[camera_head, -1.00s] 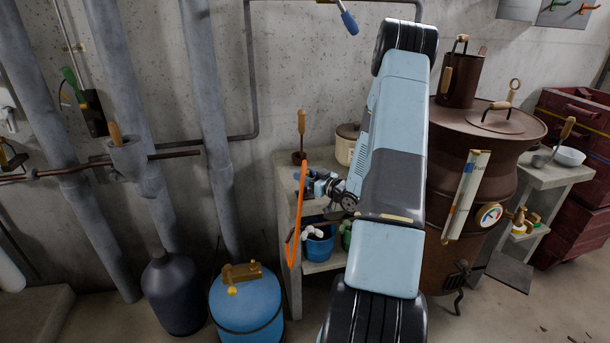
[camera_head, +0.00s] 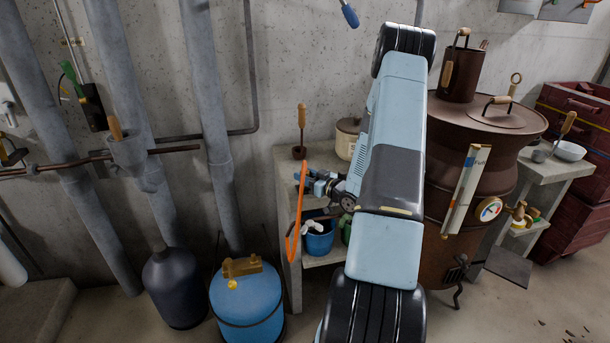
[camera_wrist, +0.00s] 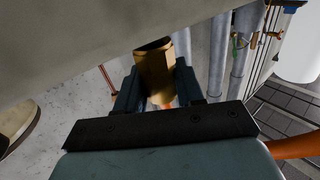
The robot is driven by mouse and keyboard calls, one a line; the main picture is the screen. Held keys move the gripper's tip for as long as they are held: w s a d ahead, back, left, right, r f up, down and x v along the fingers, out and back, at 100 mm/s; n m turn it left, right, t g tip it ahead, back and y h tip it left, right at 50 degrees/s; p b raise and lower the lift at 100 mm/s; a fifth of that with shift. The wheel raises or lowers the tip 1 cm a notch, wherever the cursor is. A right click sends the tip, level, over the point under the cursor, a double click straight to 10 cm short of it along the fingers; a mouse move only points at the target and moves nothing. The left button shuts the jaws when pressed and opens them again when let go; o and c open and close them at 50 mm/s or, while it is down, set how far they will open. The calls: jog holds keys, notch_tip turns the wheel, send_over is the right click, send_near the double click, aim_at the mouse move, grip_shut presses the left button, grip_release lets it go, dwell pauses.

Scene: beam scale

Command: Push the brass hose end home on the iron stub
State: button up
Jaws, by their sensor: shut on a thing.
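My gripper (camera_head: 314,183) is beside the upper part of the stone shelf unit, left of my arm. In the wrist view, its two dark fingers (camera_wrist: 157,88) are shut around the brass hose end (camera_wrist: 154,66), a short gold cylinder whose far rim lies close to a pale edge. The orange hose (camera_head: 291,237) hangs in a narrow loop in front of the shelf unit. It also shows at the lower right of the wrist view (camera_wrist: 292,147). I cannot make out the iron stub in either view, nor whether the brass end touches anything.
A brown stove (camera_head: 445,218) stands right of my arm. Grey pipes (camera_head: 205,95) run along the wall.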

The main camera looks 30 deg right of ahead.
jog(key=shift+f, duration=0.3)
jog(key=o, duration=1.2)
jog(key=shift+c, duration=0.2)
jog(key=v, duration=1.3)
jog(key=shift+s, duration=0.4)
jog(key=shift+d, duration=0.1)
